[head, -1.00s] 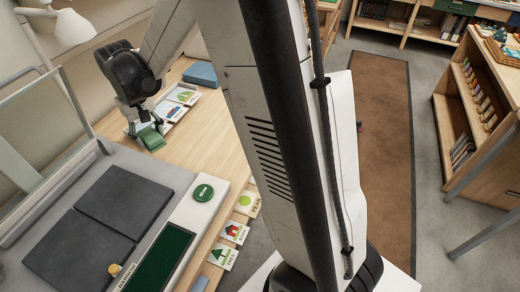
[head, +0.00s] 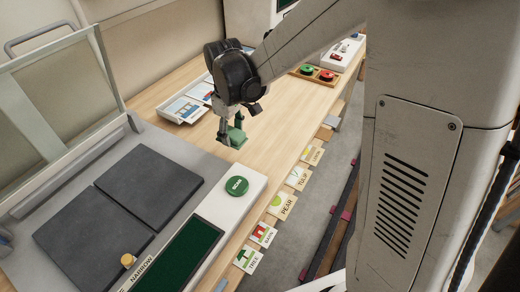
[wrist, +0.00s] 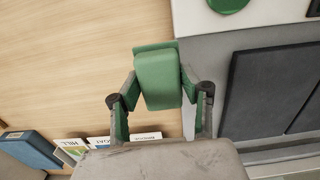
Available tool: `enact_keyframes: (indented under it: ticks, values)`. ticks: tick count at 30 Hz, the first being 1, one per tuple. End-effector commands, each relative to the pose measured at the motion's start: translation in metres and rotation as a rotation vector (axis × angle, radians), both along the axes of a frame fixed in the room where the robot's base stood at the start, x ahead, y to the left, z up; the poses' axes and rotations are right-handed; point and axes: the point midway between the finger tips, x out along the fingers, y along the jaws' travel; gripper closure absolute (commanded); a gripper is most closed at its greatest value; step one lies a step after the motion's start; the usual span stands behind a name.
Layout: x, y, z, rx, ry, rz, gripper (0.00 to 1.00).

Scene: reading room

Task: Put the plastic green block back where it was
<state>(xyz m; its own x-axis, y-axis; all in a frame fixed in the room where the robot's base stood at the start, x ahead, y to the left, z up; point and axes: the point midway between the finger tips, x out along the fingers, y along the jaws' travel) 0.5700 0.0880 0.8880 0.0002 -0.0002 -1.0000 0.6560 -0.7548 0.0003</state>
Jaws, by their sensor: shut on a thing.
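My gripper (head: 230,134) is shut on the green block (head: 238,139), seen in the head view left of the middle, over the wooden table (head: 275,125) beside the grey device's far right corner. In the wrist view the block (wrist: 158,78) is a rounded green piece between the two fingers, with bare wood around it and the device's edge to its right. It looks held above the tabletop, but the height is hard to tell. Where the block was before is not marked in any view.
The device has dark pads (head: 150,190), a yellow knob (head: 128,260), a green SCAN button (head: 237,186) and a green display (head: 185,252). Picture cards (head: 282,206) line the front edge. A picture tray (head: 178,112) and a wooden tray with red and green discs (head: 303,72) stand farther back.

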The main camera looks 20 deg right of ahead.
Motion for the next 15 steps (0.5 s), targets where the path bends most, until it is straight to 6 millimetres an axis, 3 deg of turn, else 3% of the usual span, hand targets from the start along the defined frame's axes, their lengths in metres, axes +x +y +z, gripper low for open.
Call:
enact_keyframes:
  ticks: [9,15]
  values:
    - [0.011,-0.064,-0.039,0.0,0.0,-0.008,0.87]
    - [0.014,-0.086,-0.052,0.0,0.0,-0.004,0.87]
